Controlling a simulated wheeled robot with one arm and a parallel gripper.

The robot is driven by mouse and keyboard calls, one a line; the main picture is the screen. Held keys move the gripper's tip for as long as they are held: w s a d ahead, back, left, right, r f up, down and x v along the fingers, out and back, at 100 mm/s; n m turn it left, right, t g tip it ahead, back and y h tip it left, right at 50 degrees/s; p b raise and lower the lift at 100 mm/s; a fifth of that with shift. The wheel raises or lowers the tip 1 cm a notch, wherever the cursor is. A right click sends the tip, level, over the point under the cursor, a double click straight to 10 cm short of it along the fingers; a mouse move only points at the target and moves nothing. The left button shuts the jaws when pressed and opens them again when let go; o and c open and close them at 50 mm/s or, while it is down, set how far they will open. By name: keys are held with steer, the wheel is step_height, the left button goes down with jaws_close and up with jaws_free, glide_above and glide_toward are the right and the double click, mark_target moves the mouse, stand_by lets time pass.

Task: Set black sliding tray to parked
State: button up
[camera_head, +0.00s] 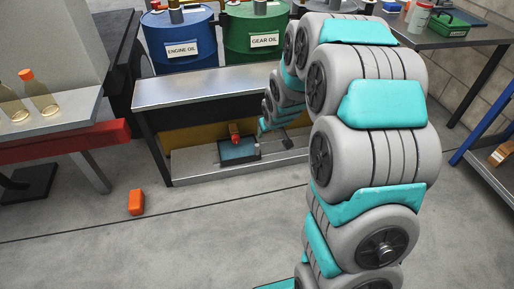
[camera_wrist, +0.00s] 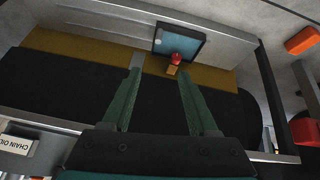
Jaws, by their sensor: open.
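A small dark-framed tray with a blue-grey inner face (camera_head: 238,151) sits low inside the bench, over its pale bottom ledge; it looks like the black sliding tray. It also shows in the wrist view (camera_wrist: 185,42). A red knob on an orange-brown block (camera_head: 235,138) is at its back edge; the knob also shows in the wrist view (camera_wrist: 176,58). My gripper (camera_wrist: 158,66) is open and empty, its two green fingers spread. The knob appears between the fingertip lines, nearer the right finger; I cannot tell the depth gap. In the head view my arm reaches into the bench opening right of the tray.
The bench's metal top (camera_head: 205,87) overhangs the tray. Blue (camera_head: 178,45) and green (camera_head: 255,35) oil drums stand behind. An orange object (camera_head: 136,202) lies on the floor at left. A table with bottles (camera_head: 40,98) stands left. The floor in front is otherwise clear.

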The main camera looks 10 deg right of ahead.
steer(key=w+d+f+t, duration=0.1)
steer(key=w+f+t, duration=0.2)
steer(key=w+f, duration=0.55)
steer(key=t+y+b, duration=0.1)
steer(key=t+y, duration=0.2)
steer(key=t, duration=0.2)
glide_above(258, 149)
steer(key=s, duration=0.3)
step_height(258, 149, down, 14)
steer(key=r, duration=0.1)
steer(key=s+f+t, duration=0.1)
steer(key=f, duration=0.1)
steer(key=s+f+t, duration=0.1)
steer(key=f, duration=0.1)
steer(key=d+f+t, duration=0.1)
steer(key=f, duration=0.1)
steer(key=shift+s+f+b, duration=0.3)
steer(key=shift+s, duration=0.1)
steer(key=shift+t, duration=0.3)
steer(key=shift+w+a+f, duration=0.1)
steer(key=shift+w+a, duration=0.1)
steer(key=shift+w, duration=0.95)
steer(key=shift+w+a+f, duration=0.1)
steer(key=shift+w+a, duration=0.05)
steer(key=shift+w, duration=1.05)
steer(key=shift+w+a, duration=0.2)
steer(key=shift+w, duration=0.95)
steer(key=shift+c, duration=0.4)
jaws_close()
